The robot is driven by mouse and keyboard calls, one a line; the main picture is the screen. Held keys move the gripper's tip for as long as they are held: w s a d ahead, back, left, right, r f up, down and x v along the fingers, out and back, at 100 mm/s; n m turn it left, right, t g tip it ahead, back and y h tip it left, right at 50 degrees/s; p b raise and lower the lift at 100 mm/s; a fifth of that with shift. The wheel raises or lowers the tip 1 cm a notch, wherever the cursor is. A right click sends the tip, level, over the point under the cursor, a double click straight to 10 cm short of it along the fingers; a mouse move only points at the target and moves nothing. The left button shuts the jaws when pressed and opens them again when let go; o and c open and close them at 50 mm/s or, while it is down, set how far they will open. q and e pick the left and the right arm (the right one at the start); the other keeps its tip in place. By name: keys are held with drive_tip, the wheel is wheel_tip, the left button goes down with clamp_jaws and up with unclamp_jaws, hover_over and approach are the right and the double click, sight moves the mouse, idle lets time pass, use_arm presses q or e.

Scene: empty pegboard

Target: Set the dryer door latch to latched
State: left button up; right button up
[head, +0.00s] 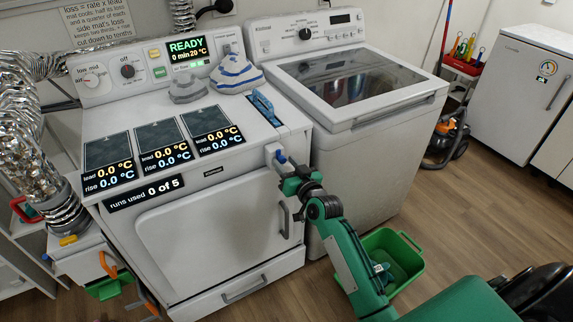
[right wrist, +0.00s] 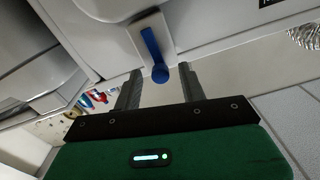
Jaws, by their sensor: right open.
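The white dryer (head: 200,190) stands at the left of the head view, its front door (head: 215,230) closed against the body. The door latch is a blue lever (head: 281,157) on a light plate at the dryer's upper right front corner. In the right wrist view the blue lever (right wrist: 152,45) has a round knob at its lower end. My right gripper (head: 287,171) is at the latch. In the right wrist view my right gripper (right wrist: 160,82) is open, its fingers apart on either side below the knob, holding nothing. I cannot tell whether a finger touches it. My left gripper is not seen.
A white washer (head: 360,150) stands close on the dryer's right. A green basket (head: 405,262) is on the floor below my right arm. Folded cloths (head: 236,72) and a blue-handled tool (head: 265,106) lie on the dryer top. Silver ducting (head: 30,150) is at the left.

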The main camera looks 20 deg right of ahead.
clamp_jaws()
drive_tip(key=shift+f, duration=0.35)
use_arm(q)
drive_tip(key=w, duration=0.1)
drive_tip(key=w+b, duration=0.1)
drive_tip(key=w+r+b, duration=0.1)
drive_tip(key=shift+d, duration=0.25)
use_arm(e)
wheel_tip(320, 180, down, 3)
drive_tip(key=shift+f, duration=0.1)
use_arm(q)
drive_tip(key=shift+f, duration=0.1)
use_arm(e)
unclamp_jaws()
drive_tip(key=shift+f, duration=0.1)
drive_tip(key=shift+s, duration=0.1)
